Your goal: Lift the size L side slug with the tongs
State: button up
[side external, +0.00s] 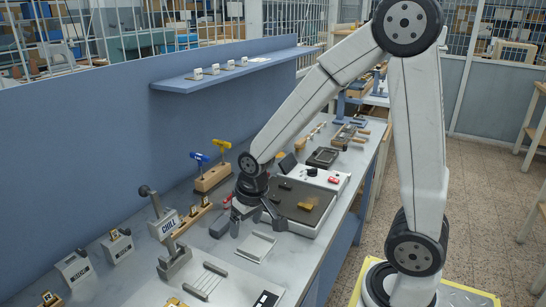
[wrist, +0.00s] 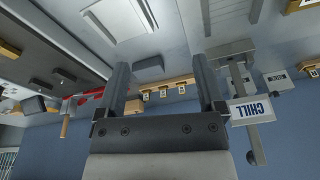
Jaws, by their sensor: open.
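My gripper (side external: 256,222) hangs over the bench, its fingers apart and pointing down, with nothing between them. It also shows in the wrist view (wrist: 161,72), again open and empty. A low wooden rack (wrist: 168,87) shows between and beyond the fingers, holding several small slugs. The same rack stands left of the gripper in the side view (side external: 192,220). Its slug labels are too small to read, so I cannot tell which is size L. A red-handled item (wrist: 88,95), possibly the tongs, lies partly hidden behind one finger.
A CHILL block (side external: 165,225) stands left of the rack. A dark-topped heated plate (side external: 300,195) with a brass piece lies to the gripper's right. A shallow pale tray (side external: 256,246) sits in front. A wooden stand (side external: 212,179) holds blue- and yellow-handled tools behind.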

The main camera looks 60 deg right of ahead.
jog(key=w+d+m+g, duration=0.1)
jog(key=w+d+m, duration=0.6)
jog(key=w+d, duration=0.45)
jog(key=w+d+f+m, duration=0.1)
jog(key=w+d+m, duration=0.3)
jog(key=d, duration=0.2)
jog(key=w+d+f+m+g+h, duration=0.1)
jog(key=w+d+m, duration=0.2)
jog(key=d, duration=0.3)
jog(key=shift+w+d+m, duration=0.35)
jog(key=shift+w+m, duration=0.05)
jog(key=shift+m, duration=0.3)
jog(key=shift+f, duration=0.25)
jog(key=shift+d+f, duration=0.15)
jog(key=shift+f, duration=1.3)
jog(key=shift+d+f, duration=0.15)
jog(key=shift+f, duration=1.25)
jog(key=shift+d+f, duration=0.15)
jog(key=shift+f, duration=1.3)
jog(key=c, duration=0.7)
jog(key=shift+r, duration=0.1)
